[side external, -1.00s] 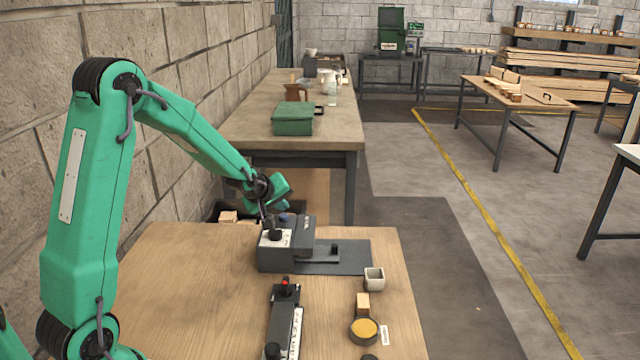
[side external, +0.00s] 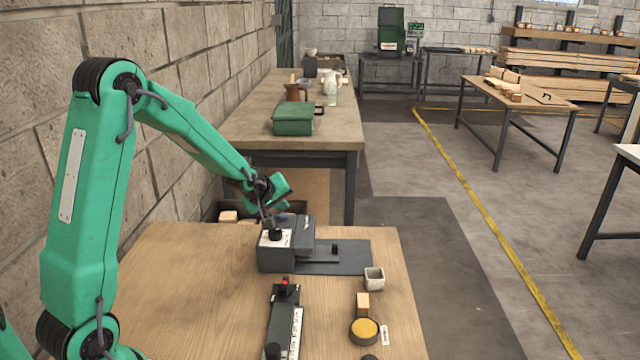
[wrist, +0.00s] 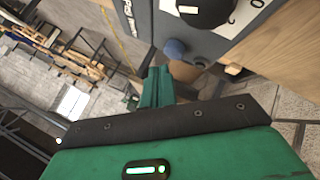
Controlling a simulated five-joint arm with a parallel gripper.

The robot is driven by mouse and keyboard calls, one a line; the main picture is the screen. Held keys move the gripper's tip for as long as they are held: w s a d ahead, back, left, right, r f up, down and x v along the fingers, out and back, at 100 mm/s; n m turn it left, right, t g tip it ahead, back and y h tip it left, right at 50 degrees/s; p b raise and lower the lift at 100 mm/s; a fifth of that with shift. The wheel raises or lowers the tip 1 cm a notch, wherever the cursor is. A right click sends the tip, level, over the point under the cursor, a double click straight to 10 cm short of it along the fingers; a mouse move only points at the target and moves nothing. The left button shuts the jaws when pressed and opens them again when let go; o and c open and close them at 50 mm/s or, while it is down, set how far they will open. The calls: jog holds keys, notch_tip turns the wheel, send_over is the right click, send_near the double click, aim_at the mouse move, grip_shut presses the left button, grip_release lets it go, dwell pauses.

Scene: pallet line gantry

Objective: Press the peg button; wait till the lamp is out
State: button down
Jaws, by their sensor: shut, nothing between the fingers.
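A dark grey box (side external: 285,256) stands at the back of the near table. Its pale panel carries a black knob (side external: 275,235), which also shows at the top of the wrist view (wrist: 205,10). A blue peg-like button (wrist: 175,49) sticks out beside that panel. My gripper (wrist: 157,72) is shut and empty, its green fingers pointing at the blue button. Whether they touch it I cannot tell. In the side view my wrist hangs just above and behind the box, and the fingertips are hard to make out. A small red dome, perhaps a lamp (side external: 284,283), tops the strip device in front.
The strip device (side external: 283,318) lies in front of the box. To its right are a wooden block (side external: 363,303), a round yellow-topped piece (side external: 364,331) and a small grey cup (side external: 374,279). A flat dark plate (side external: 350,254) adjoins the box. The table's left side is clear.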

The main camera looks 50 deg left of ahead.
aim_at(281, 217)
jog(key=shift+a+f, duration=0.1)
jog(key=shift+f, duration=0.9)
dwell(1.6)
jog(key=shift+r, duration=0.95)
jog(key=shift+r, duration=0.1)
jog(key=shift+r, duration=2.45)
